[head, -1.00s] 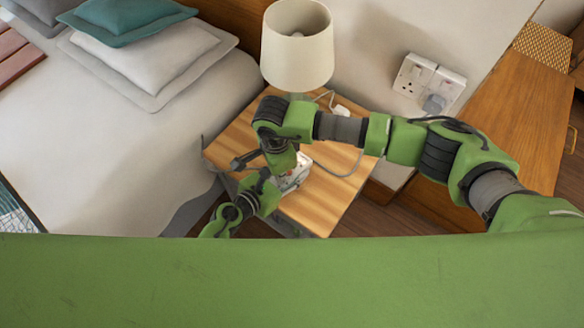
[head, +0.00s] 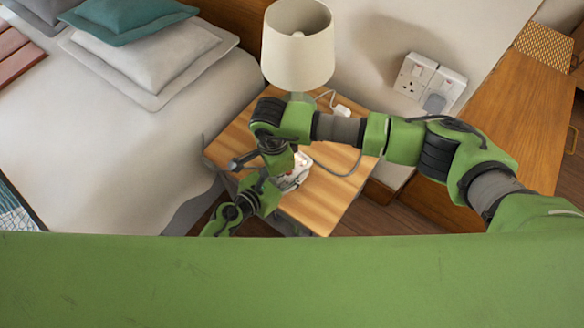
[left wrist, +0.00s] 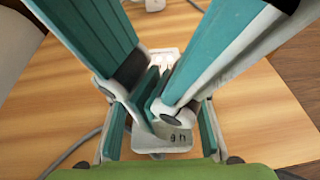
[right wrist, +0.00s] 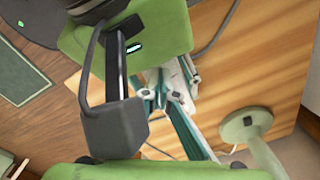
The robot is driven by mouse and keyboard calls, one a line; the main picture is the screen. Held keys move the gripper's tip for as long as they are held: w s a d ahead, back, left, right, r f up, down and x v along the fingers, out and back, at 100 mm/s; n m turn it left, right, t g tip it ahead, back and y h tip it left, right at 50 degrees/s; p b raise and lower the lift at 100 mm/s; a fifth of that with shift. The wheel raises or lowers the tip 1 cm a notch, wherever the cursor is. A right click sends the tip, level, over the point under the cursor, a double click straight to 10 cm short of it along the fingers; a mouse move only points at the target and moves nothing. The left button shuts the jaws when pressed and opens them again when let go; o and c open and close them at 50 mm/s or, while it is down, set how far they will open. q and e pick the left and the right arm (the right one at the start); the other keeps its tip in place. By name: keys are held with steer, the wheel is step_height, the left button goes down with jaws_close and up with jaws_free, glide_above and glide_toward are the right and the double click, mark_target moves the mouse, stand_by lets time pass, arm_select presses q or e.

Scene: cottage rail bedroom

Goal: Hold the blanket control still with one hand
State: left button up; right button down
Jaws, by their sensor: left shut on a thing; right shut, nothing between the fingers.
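The blanket control (head: 296,176), small and white with red marks, lies on the wooden bedside table (head: 325,200), partly hidden by my arms. In the left wrist view its pale near end (left wrist: 168,140) bears small dark marks. My left gripper (head: 272,186) comes in low from the left and is shut on the control, one finger along each side. My right gripper (head: 284,165) is over the control; its teal and white fingers come together above it in the left wrist view (left wrist: 150,108), shut and empty. I cannot tell whether their tips touch the control.
A lamp (head: 298,45) stands at the table's back. A grey cable (head: 352,165) curves across the tabletop. Wall sockets (head: 428,80) are behind, right. The bed (head: 120,150) is close on the left, and a wooden desk (head: 515,110) is on the right. The table's front right is clear.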

arm_select(q)
steer(key=shift+w+d+r, duration=0.3)
steer(key=shift+d, duration=0.1)
arm_select(e)
steer(key=shift+s+a+r+g, duration=0.3)
steer(key=shift+s+a+r, duration=0.65)
steer(key=shift+s+r, duration=0.1)
arm_select(q)
steer(key=shift+s, duration=0.1)
arm_select(e)
steer(key=shift+r, duration=1.8)
arm_select(q)
steer(key=o, duration=1.3)
steer(key=shift+a+f+v, duration=0.1)
steer(key=shift+v, duration=1.95)
steer(key=shift+a+f+v, duration=0.1)
steer(key=shift+f+v, duration=0.05)
steer(key=shift+v, duration=1.9)
arm_select(e)
steer(key=shift+w+d, duration=0.3)
steer(key=shift+d, duration=0.05)
